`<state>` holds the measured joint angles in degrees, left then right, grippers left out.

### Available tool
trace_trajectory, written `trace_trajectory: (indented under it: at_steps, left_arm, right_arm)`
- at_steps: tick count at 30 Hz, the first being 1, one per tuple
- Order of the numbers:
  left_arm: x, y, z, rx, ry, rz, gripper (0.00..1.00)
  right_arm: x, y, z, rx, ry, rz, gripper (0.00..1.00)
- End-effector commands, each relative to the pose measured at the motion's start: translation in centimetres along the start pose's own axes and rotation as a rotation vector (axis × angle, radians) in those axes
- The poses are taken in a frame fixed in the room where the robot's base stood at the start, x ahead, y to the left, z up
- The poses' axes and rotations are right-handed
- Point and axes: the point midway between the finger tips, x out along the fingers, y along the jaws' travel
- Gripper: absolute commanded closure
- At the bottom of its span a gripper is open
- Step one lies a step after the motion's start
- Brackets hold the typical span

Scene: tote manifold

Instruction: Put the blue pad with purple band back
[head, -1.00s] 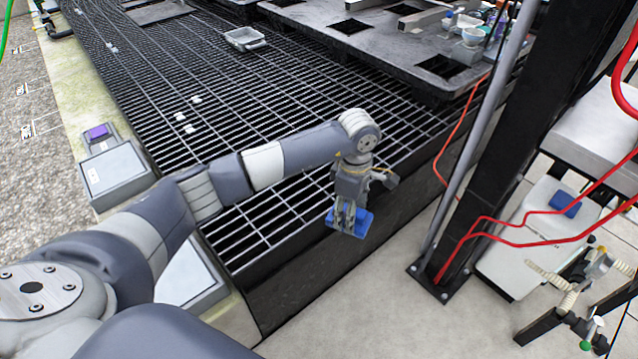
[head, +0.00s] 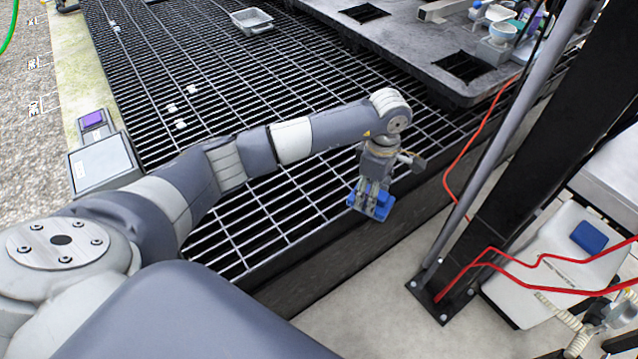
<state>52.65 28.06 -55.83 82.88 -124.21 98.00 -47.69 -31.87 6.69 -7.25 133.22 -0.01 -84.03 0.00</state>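My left gripper (head: 372,202) points down over the near edge of the black grating. It is shut on a blue pad (head: 385,206), which shows on both sides of the fingers. No purple band can be made out on this pad; the fingers hide part of it. A second blue pad (head: 589,236) lies on a white seat-like surface (head: 535,275) at the right; no band can be made out on it either. A purple pad (head: 93,119) sits at the far end of a grey box at the left. My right gripper is not in view.
The black grating (head: 270,110) fills the middle and is mostly clear. A dark platform (head: 400,45) with small containers stands at the back right. A black post (head: 500,195), a grey pole and red cables stand right of my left gripper. The grey box (head: 103,162) is at the left.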

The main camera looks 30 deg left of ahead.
Motion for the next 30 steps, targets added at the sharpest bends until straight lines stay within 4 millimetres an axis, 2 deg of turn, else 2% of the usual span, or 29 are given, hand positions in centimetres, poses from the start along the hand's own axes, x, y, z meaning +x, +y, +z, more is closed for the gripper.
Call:
trace_trajectory:
  at_steps: [12,18,24,27,29,30]
  left_arm:
    - [1.1,-1.8,-10.3,-0.006,0.004,-0.002,0.65]
    - [1.4,-2.4,-14.3,-0.003,0.001,-0.002,0.65]
    - [1.7,-2.6,-15.4,0.0,0.0,-0.001,0.65]
    - [2.9,-2.7,-15.4,-0.001,0.001,-0.004,0.65]
    - [3.8,-2.7,-15.4,0.0,0.0,-0.004,0.65]
    - [4.4,-2.7,-15.3,0.0,-0.001,-0.004,0.65]
  right_arm:
    - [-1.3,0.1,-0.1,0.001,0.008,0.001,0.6]
    - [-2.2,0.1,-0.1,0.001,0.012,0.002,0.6]
    - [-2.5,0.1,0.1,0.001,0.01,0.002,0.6]
    - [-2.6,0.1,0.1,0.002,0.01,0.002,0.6]
    - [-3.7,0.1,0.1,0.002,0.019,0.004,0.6]
    - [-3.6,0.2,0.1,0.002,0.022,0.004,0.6]
